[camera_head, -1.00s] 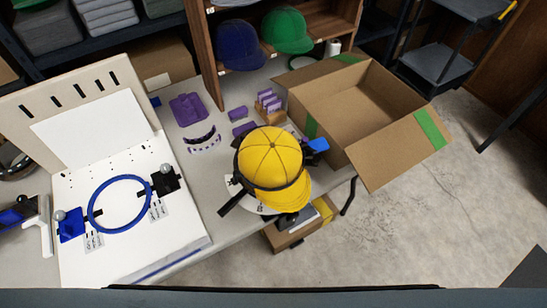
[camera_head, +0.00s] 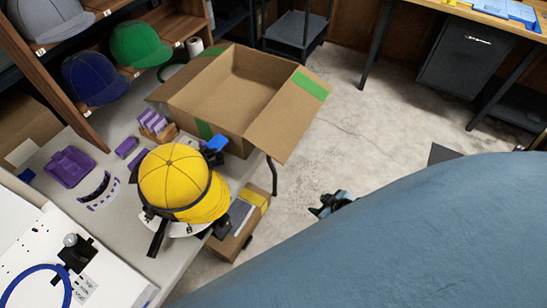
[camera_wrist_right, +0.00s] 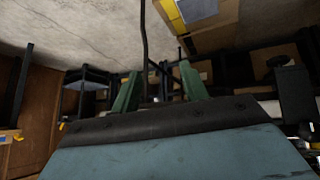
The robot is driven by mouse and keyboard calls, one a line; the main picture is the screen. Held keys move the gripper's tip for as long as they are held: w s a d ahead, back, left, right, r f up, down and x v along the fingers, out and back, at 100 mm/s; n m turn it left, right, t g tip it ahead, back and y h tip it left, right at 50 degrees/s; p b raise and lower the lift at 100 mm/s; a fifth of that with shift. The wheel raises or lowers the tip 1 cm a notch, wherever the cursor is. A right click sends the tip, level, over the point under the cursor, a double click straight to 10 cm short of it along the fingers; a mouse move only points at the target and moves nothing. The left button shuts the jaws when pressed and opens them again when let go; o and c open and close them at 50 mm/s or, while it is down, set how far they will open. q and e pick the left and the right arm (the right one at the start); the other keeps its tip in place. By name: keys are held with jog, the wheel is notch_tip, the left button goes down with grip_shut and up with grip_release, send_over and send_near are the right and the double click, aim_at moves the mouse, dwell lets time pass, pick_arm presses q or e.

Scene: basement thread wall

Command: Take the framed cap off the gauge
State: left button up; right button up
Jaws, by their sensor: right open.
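The yellow cap (camera_head: 172,176) sits on the gauge near the table's front edge, with a dark frame band (camera_head: 190,211) around its lower part. The gauge (camera_head: 182,229) shows as a white marked plate under the cap, with a black arm sticking out toward the front; the cap hides the rest. My right gripper (camera_head: 332,203) is over the floor, right of the cap and well apart from it. In the right wrist view its green fingers (camera_wrist_right: 158,88) are spread with nothing between them. My left gripper is not in view.
An open cardboard box (camera_head: 225,100) stands behind the cap. A purple tray (camera_head: 70,167) and small purple pieces lie left of it. A white board with a blue hoop (camera_head: 38,284) is at front left. Green (camera_head: 140,43) and navy (camera_head: 94,78) caps sit on the shelf.

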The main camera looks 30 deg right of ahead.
jog(key=w+a+r+n+t+y, duration=0.1)
jog(key=w+a+r+t+y, duration=0.1)
jog(key=w+r, duration=0.6)
jog(key=s+a+r+n+y+b, duration=0.1)
jog(key=a+r+n+y, duration=0.15)
jog(key=a+r, duration=0.55)
jog(key=s+a+r+n+y+b, duration=0.1)
jog(key=a+r+y, duration=0.3)
jog(key=r, duration=0.9)
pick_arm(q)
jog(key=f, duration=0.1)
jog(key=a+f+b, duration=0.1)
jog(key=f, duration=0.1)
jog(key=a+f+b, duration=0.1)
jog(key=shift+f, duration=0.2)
pick_arm(e)
jog(key=x, duration=1.3)
jog(key=shift+w+d+f+t+h, duration=0.15)
jog(key=shift+f+t+h, duration=0.1)
jog(key=shift+t+h, duration=0.1)
jog(key=shift+c, duration=0.6)
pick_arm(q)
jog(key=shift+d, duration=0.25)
pick_arm(e)
grip_shut()
